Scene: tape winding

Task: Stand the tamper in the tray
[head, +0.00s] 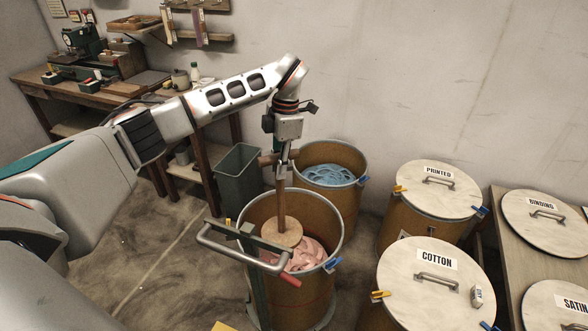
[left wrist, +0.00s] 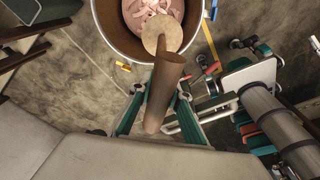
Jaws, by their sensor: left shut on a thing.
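The tamper is a wooden rod (head: 281,207) with a round wooden disc (head: 282,234) at its lower end. My left gripper (head: 283,170) is shut on the upper part of the rod and holds it roughly upright. The disc is inside the open mouth of a brown drum (head: 332,205) that holds pink tape (head: 308,254); I cannot tell whether it touches the tape. In the left wrist view the rod (left wrist: 163,90) runs between the green fingers (left wrist: 158,105) to the disc (left wrist: 162,30). I cannot make out a tray for certain. My right gripper is not in view.
A metal handle (head: 222,250) with a red end crosses the drum's front. A drum of blue tape (head: 328,174) and a dark green bin (head: 239,170) stand behind. Lidded drums marked PRINTED (head: 437,186) and COTTON (head: 437,262) are at right. A workbench (head: 95,88) is at back left.

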